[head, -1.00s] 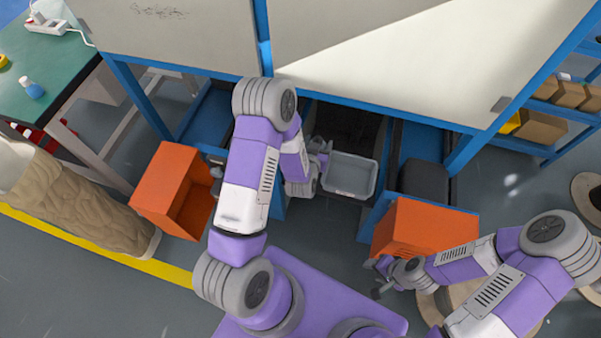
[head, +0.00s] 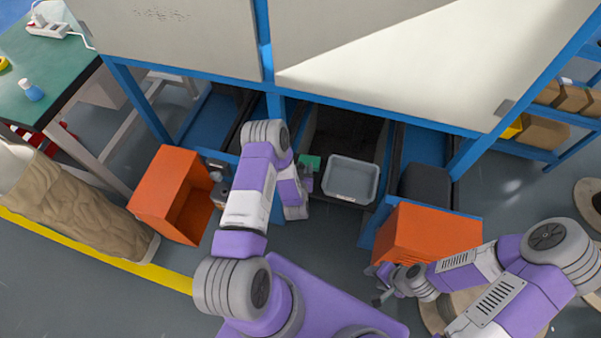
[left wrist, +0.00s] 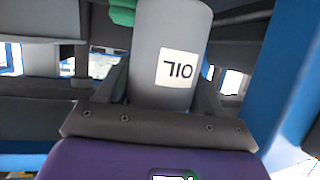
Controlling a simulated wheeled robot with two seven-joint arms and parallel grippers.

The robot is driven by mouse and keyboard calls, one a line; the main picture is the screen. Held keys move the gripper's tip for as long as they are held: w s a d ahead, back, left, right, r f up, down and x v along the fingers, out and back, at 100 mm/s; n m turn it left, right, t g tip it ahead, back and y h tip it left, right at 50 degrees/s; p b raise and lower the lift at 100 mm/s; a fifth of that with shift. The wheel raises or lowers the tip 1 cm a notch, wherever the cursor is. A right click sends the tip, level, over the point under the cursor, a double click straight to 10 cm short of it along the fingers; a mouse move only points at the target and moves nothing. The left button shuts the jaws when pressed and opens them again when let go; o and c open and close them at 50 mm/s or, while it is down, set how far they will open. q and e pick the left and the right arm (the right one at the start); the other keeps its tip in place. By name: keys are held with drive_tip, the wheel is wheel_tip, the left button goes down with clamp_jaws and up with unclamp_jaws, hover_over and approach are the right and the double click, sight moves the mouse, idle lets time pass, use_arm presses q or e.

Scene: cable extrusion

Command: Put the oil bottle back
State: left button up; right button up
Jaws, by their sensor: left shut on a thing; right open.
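The oil bottle (left wrist: 168,50) is grey, with a white label reading OIL upside down and a green part (left wrist: 122,12) at the upper left in the left wrist view. My left gripper (left wrist: 155,92) is shut on the bottle body, with a finger on each side. In the head view the bottle's green part (head: 309,162) shows left of the grey tray (head: 350,198), beside my left gripper (head: 305,182). My arm hides much of the bottle there. My right gripper (head: 378,286) is open and empty, in front of the right orange bin (head: 425,235).
The grey tray sits in the dark opening under the blue-framed machine (head: 372,123). A left orange bin (head: 160,195) stands left of my left arm. A black box (head: 425,185) is behind the right bin. A green table (head: 50,75) is at the upper left.

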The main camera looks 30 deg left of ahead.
use_arm(q)
drive_tip(key=shift+f, duration=0.9)
drive_tip(key=shift+r, duration=0.1)
drive_tip(key=o, duration=1.1)
drive_tip(key=shift+o, duration=0.2)
